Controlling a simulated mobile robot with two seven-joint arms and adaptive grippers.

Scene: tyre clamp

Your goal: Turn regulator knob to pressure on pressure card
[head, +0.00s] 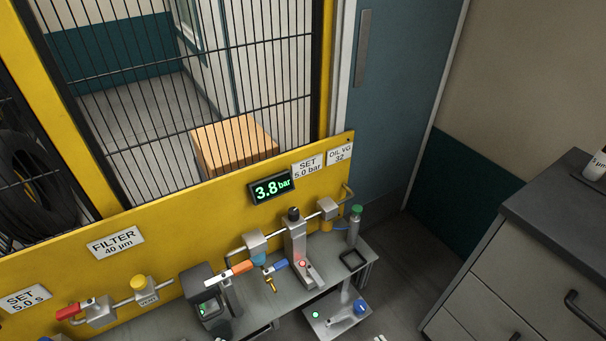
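The regulator knob appears to be the black knob (293,213) on top of a grey upright body, between two grey pipe-mounted units on the yellow panel. The pressure card (307,166) is white and reads "SET 5.0 bar". Left of the card, a black pressure display (272,188) reads "3.8 bar" in green digits. Neither of my grippers shows in the head view, and nothing is seen touching the knob.
A wire-mesh fence rises behind the panel. A grey drawer cabinet (530,260) stands right, with floor between.

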